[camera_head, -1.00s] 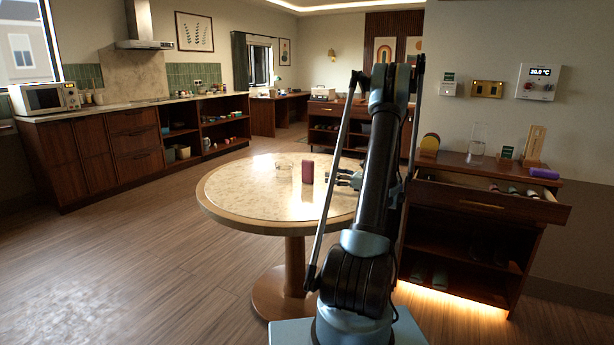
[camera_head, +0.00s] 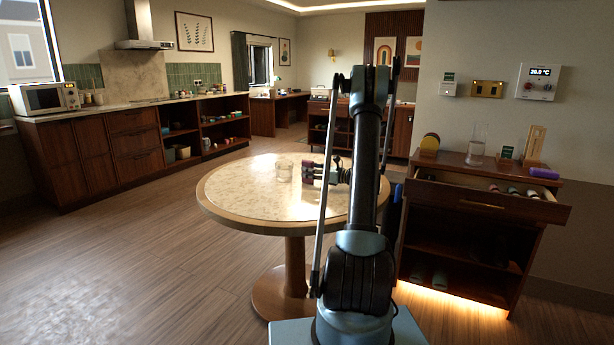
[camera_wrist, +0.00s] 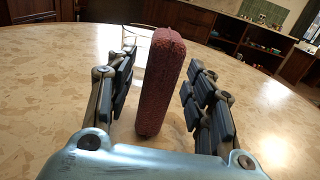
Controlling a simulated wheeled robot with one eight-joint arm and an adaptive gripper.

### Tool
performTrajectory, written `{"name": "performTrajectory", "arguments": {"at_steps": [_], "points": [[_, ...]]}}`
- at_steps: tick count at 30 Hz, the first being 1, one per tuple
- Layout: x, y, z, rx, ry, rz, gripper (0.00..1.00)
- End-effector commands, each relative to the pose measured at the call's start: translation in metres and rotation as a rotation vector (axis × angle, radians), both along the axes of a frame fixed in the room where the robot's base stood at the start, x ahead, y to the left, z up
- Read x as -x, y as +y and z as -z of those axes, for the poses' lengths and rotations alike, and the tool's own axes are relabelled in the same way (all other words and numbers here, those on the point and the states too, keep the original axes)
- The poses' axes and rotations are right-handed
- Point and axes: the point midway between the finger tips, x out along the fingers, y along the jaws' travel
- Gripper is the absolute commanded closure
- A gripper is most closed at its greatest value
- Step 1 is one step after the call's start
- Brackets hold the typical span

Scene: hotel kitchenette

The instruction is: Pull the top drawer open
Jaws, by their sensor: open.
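The top drawer (camera_head: 485,204) of the wooden cabinet at the right is pulled out, with several small items visible inside. My gripper (camera_head: 322,173) is away from it, low over the round table. In the wrist view my gripper (camera_wrist: 161,78) is open, with its fingers on either side of a dark red, rough-surfaced block (camera_wrist: 160,90). The block stands upright on the table, and a gap shows between it and each finger. In the head view the block (camera_head: 308,171) is partly covered by the fingers.
The round table (camera_head: 240,205) also holds a clear glass (camera_head: 284,172) left of the block. On the cabinet top stand a glass carafe (camera_head: 477,146), a wooden stand (camera_head: 534,146) and a purple roll (camera_head: 544,173). Open floor (camera_head: 130,250) lies left of the table.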

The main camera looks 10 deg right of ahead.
Motion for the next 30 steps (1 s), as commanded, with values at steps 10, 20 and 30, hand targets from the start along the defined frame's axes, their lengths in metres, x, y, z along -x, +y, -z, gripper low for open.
{"name": "performTrajectory", "arguments": {"at_steps": [10, 20, 30], "points": [[-0.0085, 0.0124, 0.0001, 0.0, 0.0, 0.0, 0.52], [-0.0084, 0.0123, 0.0001, 0.0, 0.0, 0.0, 0.99], [-0.0082, 0.0125, -0.0066, 0.0, 0.0, 0.0, 1.0]]}}
